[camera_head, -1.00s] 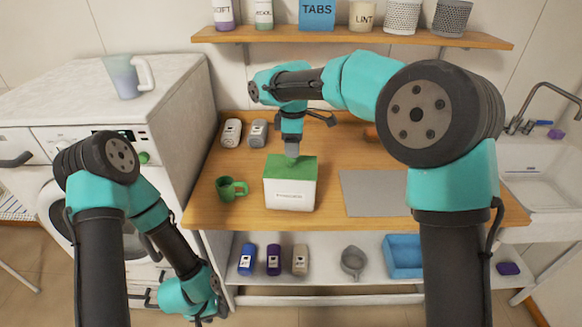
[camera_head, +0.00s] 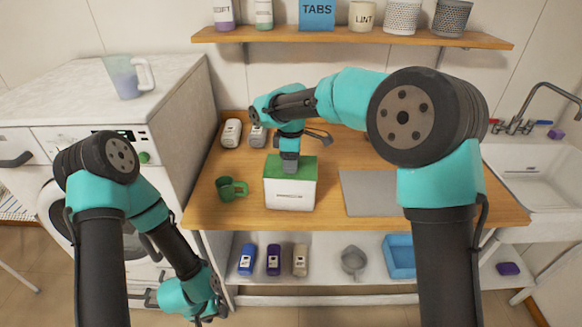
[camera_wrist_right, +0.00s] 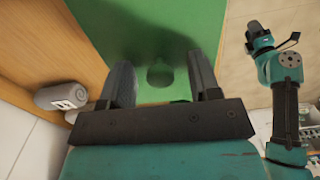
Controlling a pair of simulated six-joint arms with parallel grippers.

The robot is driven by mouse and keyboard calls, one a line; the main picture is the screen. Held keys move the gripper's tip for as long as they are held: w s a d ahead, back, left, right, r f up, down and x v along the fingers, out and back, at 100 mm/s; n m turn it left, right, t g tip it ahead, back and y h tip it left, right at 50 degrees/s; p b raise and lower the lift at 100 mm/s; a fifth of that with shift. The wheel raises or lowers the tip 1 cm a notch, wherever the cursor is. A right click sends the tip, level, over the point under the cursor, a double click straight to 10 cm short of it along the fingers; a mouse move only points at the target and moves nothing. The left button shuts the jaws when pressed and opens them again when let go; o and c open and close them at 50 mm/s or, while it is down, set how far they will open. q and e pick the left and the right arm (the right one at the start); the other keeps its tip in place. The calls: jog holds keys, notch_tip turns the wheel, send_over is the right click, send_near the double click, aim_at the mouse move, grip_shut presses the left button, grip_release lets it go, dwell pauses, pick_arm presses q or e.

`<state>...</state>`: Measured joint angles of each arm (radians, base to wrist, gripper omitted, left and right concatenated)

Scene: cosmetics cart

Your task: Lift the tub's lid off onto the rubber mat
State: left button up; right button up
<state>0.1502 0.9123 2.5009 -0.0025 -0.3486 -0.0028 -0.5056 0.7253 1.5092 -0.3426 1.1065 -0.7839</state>
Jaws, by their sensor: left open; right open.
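The tub (camera_head: 290,195) is a white box standing on the wooden worktop. Its green lid (camera_head: 306,167) is on top of it and fills much of the right wrist view (camera_wrist_right: 150,25). A round green knob (camera_wrist_right: 160,75) on the lid shows between my right gripper's fingers. My right gripper (camera_head: 290,167) points down over the lid, open, with a finger on either side of the knob in the right wrist view (camera_wrist_right: 161,82). The rubber mat (camera_head: 372,195) is a flat grey sheet right of the tub, bare where visible. My left gripper (camera_head: 150,299) hangs low at the left, away from the tub.
A green mug (camera_head: 230,189) stands left of the tub. A lower shelf holds bottles, a grey pot (camera_head: 353,261) and a blue bin (camera_head: 399,257). A washing machine is left, a sink right.

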jog(key=shift+c, duration=0.4)
jog(key=c, duration=0.9)
